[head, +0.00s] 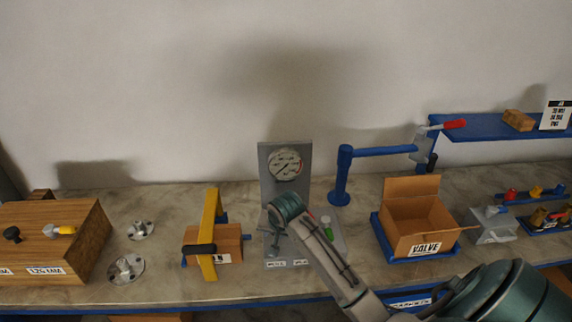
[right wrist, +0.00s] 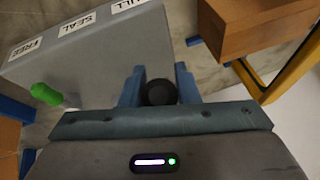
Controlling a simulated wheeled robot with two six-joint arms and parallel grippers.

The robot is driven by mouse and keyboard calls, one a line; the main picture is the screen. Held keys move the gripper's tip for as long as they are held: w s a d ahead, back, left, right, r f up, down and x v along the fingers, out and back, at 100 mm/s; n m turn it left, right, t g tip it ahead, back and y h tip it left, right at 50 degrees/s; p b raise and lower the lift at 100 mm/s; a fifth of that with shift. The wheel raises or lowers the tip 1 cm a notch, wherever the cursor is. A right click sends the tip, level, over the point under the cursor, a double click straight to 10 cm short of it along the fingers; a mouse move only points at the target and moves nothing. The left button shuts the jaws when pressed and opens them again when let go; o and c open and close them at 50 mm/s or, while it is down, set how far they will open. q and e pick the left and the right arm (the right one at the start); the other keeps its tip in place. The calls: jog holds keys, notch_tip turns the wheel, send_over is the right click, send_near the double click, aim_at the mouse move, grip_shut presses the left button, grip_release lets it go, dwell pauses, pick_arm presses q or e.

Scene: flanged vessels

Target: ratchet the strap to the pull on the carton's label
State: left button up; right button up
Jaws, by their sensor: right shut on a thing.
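The carton (right wrist: 258,30) and strap (right wrist: 290,75) also show in the right wrist view. My right gripper (head: 272,238) is at the gauge stand, right of the carton and apart from it. In the right wrist view its fingers are shut on a round black knob (right wrist: 160,92). My left gripper is not in view.
The gauge stand (head: 264,160) has a grey base marked FREE, SEAL, FULL (right wrist: 85,45) and a green-handled part (right wrist: 45,95). An open VALVE carton (head: 408,220) and a blue post (head: 342,175) stand to the right. A wooden box (head: 85,235) and metal flanges (head: 127,268) are left.

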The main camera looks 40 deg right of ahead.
jog(key=shift+w+d+r, duration=0.15)
jog(key=shift+w+r, duration=0.1)
jog(key=shift+r, duration=0.3)
jog(key=shift+w+d+r, duration=0.15)
jog(key=shift+w+r, duration=0.05)
jog(key=shift+r, duration=0.3)
jog(key=shift+o, duration=0.3)
jog(key=f, duration=0.2)
jog(key=s+a+f, duration=0.1)
jog(key=f, duration=0.1)
jog(key=s+f, duration=0.1)
jog(key=f, duration=0.2)
jog(key=shift+s+a+f, duration=0.1)
jog(key=shift+s+a, duration=0.1)
jog(key=r, duration=0.2)
jog(key=w+d+r, duration=0.1)
jog(key=r, duration=0.1)
jog(key=w+r, duration=0.1)
jog(key=r, duration=0.2)
jog(key=shift+w+d+r, duration=0.1)
jog(key=shift+w+d, duration=0.1)
jog(key=shift+c, duration=0.3)
jog(key=shift+w+r, duration=0.1)
